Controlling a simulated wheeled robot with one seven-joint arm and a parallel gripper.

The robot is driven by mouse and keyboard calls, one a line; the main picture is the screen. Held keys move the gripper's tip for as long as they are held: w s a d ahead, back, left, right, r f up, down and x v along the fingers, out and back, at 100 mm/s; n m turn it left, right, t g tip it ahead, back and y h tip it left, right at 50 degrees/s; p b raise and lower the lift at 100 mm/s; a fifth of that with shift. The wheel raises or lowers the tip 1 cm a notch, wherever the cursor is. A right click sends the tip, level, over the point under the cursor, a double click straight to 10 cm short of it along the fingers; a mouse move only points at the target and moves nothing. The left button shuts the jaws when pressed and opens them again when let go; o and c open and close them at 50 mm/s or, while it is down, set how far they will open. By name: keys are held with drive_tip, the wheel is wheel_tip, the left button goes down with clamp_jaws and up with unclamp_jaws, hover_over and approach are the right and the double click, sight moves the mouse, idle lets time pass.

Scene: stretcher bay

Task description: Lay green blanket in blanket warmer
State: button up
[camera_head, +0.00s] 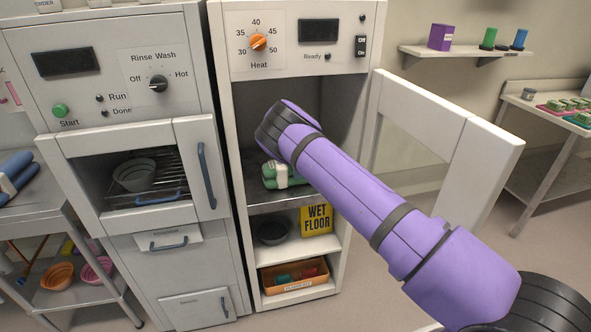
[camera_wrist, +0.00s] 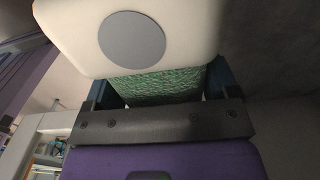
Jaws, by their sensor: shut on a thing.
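The blanket warmer (camera_head: 293,50) stands in the middle of the head view, with a Heat dial and its door (camera_head: 440,115) swung open to the right. The green blanket (camera_head: 270,175) is inside its open compartment, low and close to the compartment floor (camera_head: 285,199). Whether it touches the floor I cannot tell. My gripper (camera_head: 284,172) reaches into the compartment and is shut on the blanket; my arm hides part of it. In the wrist view the green blanket (camera_wrist: 160,87) shows between the fingers, partly covered by a white part of my gripper.
A washer (camera_head: 110,75) with a basin on its rack stands left of the warmer. Below the compartment are a dark bowl (camera_head: 272,231), a yellow wet floor sign (camera_head: 317,220) and an orange bin (camera_head: 295,275). A wall shelf (camera_head: 465,52) and a side table (camera_head: 550,110) are at right.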

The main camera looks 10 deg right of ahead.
drive_tip(key=shift+f, duration=0.15)
drive_tip(key=o, duration=1.2)
drive_tip(key=shift+f, duration=0.1)
drive_tip(key=shift+c, duration=0.2)
drive_tip(key=shift+r, duration=3.85)
